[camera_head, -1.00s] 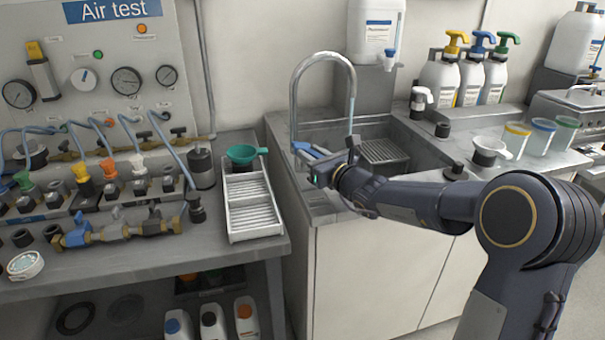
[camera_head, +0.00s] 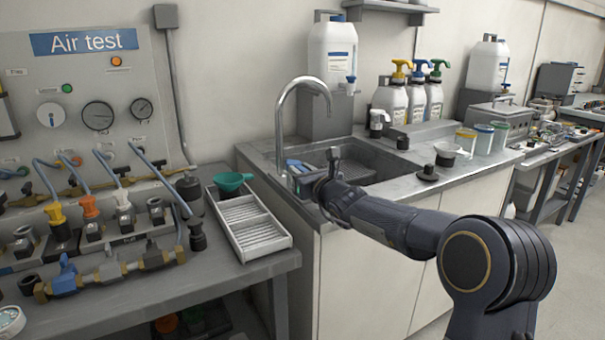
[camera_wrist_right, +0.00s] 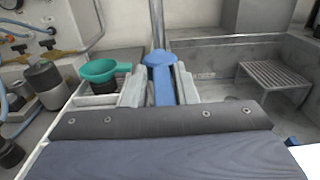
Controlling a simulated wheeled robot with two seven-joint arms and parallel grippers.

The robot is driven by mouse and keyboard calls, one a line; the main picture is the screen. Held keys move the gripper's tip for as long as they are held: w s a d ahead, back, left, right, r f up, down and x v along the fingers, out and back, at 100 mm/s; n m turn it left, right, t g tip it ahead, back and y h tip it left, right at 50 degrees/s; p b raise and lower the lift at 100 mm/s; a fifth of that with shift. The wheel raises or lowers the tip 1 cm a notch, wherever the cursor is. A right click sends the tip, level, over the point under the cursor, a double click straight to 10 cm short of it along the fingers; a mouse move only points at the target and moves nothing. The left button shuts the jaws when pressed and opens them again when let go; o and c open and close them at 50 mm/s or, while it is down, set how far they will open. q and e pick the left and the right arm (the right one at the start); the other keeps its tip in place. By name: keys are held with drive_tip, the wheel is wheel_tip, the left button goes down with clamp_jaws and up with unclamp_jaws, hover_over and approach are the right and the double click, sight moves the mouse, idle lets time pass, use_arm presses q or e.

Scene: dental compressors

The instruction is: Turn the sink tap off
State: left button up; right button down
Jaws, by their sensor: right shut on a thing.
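The sink tap has a tall curved metal spout (camera_head: 281,115) at the left rim of the sink (camera_head: 340,158). Its blue lever handle (camera_wrist_right: 162,78) shows in the right wrist view between the two grey fingers. My right gripper (camera_head: 296,170) is at the tap's base and is shut on this blue handle; in the right wrist view the fingers (camera_wrist_right: 160,86) lie on either side of it. Whether water runs from the spout cannot be told. My left gripper is not in view.
A green funnel (camera_head: 231,182) and a white ribbed tray (camera_head: 262,243) are on the left bench, close to the gripper. Pump bottles (camera_head: 390,100), a big white canister (camera_head: 332,60) and cups (camera_head: 466,140) stand behind and right of the sink. A drain rack (camera_wrist_right: 280,78) is in the basin.

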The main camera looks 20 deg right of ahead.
drive_tip(key=shift+w+a+r, duration=0.1)
drive_tip(key=shift+r, duration=0.2)
drive_tip(key=c, duration=1.5)
unclamp_jaws()
drive_tip(key=shift+c, duration=0.2)
drive_tip(key=shift+o, duration=0.9)
drive_tip(key=shift+w+a+f, duration=0.1)
drive_tip(key=shift+w+f, duration=0.15)
drive_tip(key=shift+w, duration=0.05)
drive_tip(key=shift+s, duration=0.15)
drive_tip(key=s, duration=0.5)
drive_tip(key=s+d, duration=0.1)
drive_tip(key=s, duration=0.1)
drive_tip(key=shift+s+b, duration=0.3)
